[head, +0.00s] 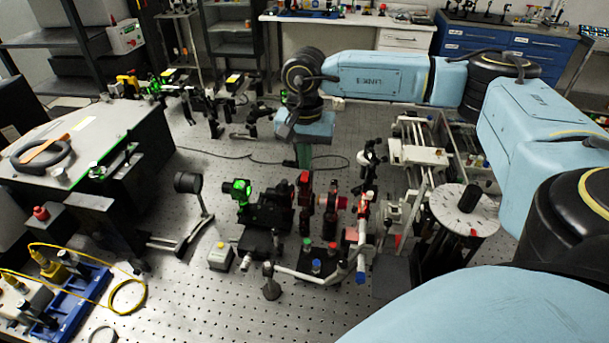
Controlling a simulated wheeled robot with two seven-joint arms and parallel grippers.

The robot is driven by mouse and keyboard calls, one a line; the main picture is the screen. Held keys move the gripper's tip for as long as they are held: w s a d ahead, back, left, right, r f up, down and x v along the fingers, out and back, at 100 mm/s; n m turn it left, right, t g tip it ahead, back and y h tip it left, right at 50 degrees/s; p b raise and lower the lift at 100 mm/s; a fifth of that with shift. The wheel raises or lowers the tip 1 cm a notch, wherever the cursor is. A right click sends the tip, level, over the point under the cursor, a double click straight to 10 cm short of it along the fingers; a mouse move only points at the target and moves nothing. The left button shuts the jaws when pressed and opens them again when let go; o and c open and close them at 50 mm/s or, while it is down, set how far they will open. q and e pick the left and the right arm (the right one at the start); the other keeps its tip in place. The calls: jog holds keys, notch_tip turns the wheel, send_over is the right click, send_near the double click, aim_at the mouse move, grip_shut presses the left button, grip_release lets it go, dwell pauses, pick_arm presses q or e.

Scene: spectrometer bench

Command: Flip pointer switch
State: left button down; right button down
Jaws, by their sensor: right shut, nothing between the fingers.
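No part is plainly recognisable as the pointer switch. A pale round disc (462,212) with marks near its rim and a black knob (469,198) on top stands at the right. I cannot tell whether this is the switch. A small grey box with a yellow button (221,256) sits on the bench left of centre. My right gripper (303,155) hangs over the middle of the bench, pointing down, shut and empty. It is well left of and beyond the disc, and no contact shows. My left gripper is out of view.
The perforated bench (205,300) carries red and black optical mounts (305,200) below my right gripper and a green-lit mount (240,190). A blue tray (75,300) and yellow cable lie at lower left. Bare bench shows at the front and left of the gripper.

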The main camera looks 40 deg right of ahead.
aim_at(305, 174)
jog(key=shift+s+f+b, duration=0.1)
jog(key=shift+f+b, duration=0.75)
jog(key=shift+f, duration=0.3)
jog(key=shift+r, duration=0.15)
jog(key=shift+r+p, duration=0.55)
jog(key=shift+r, duration=0.05)
jog(key=shift+r+p, duration=1.8)
jog(key=shift+r, duration=1.05)
